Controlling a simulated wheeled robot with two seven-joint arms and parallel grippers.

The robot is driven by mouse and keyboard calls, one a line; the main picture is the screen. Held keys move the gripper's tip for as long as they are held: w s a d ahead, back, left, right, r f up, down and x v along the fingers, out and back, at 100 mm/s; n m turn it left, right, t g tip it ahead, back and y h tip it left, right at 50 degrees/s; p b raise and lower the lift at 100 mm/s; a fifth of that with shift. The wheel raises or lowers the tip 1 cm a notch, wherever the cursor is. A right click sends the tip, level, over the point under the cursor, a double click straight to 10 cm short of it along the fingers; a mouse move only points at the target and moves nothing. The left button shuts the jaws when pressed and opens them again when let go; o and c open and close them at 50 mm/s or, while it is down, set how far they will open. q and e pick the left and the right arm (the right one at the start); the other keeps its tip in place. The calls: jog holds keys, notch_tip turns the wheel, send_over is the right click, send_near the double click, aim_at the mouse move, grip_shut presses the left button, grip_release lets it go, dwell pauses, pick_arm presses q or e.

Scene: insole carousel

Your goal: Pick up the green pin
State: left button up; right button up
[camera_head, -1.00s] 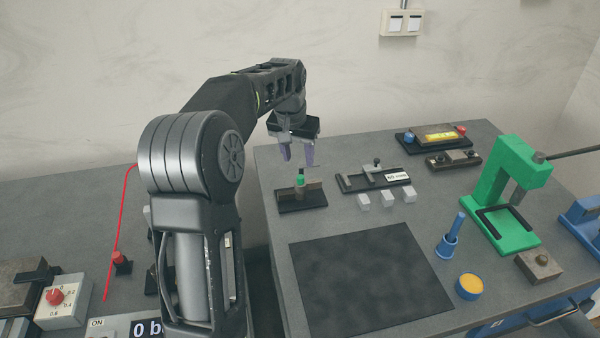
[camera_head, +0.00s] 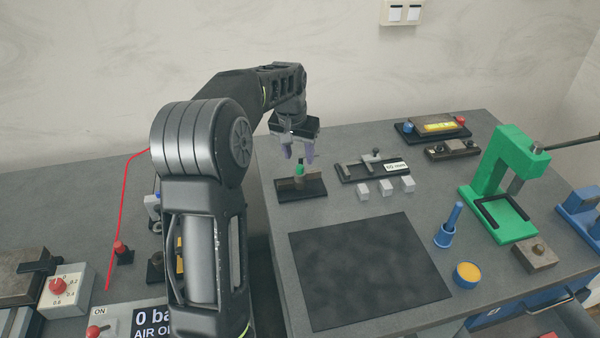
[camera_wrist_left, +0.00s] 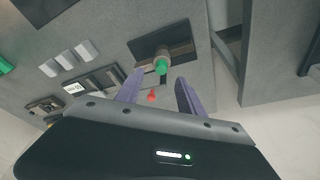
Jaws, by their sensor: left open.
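The green pin (camera_head: 299,169) stands upright in a small dark fixture (camera_head: 315,189) at the back left of the right-hand table. In the left wrist view the green pin (camera_wrist_left: 161,66) shows just beyond and between the fingertips. My left gripper (camera_head: 299,158) is open and empty, with purple fingers pointing down just above and behind the pin. Its fingers also show in the left wrist view (camera_wrist_left: 158,82). Whether a finger touches the pin cannot be told. My right gripper is not in view.
A sliding gauge (camera_head: 372,167) and several light blocks (camera_head: 386,187) sit right of the fixture. A dark mat (camera_head: 368,270) lies in front. A green press (camera_head: 500,185), a blue holder (camera_head: 447,232) and a yellow-topped cup (camera_head: 467,274) stand to the right.

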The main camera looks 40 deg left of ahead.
aim_at(300, 166)
pick_arm(q)
jog(key=p+x, duration=0.1)
jog(key=x, duration=0.3)
jog(key=shift+a+f, duration=0.1)
jog(key=shift+f, duration=0.3)
jog(key=shift+s, duration=0.1)
jog(key=shift+c, duration=0.4)
grip_shut()
